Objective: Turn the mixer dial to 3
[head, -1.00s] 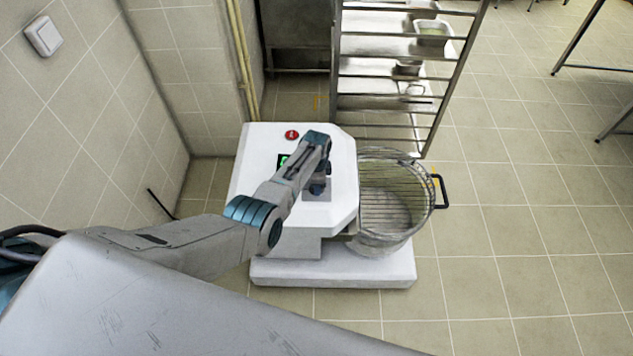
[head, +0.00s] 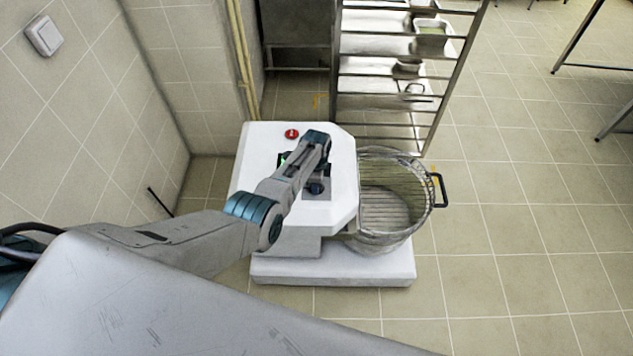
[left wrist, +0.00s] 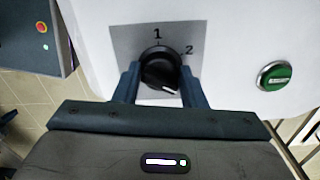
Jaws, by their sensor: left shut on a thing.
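The mixer (head: 255,195) is a white machine standing by the tiled wall. In the left wrist view its black dial (left wrist: 160,62) sits on a grey plate (left wrist: 125,42) marked 1 above and 2 at upper right. A 3 is not visible. A short white mark shows low on the dial's face; I cannot tell which number it matches. My left gripper (left wrist: 160,80) is shut on the dial, one blue finger on each side. In the head view my left gripper (head: 316,186) is over the mixer's top and hides the dial. My right gripper is out of view.
A green button (left wrist: 275,76) is right of the dial plate. A red button (head: 291,134) is on the mixer's top. A wire-guarded bowl (head: 388,236) with a black handle (head: 440,190) is at right. A metal rack (head: 385,102) stands behind.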

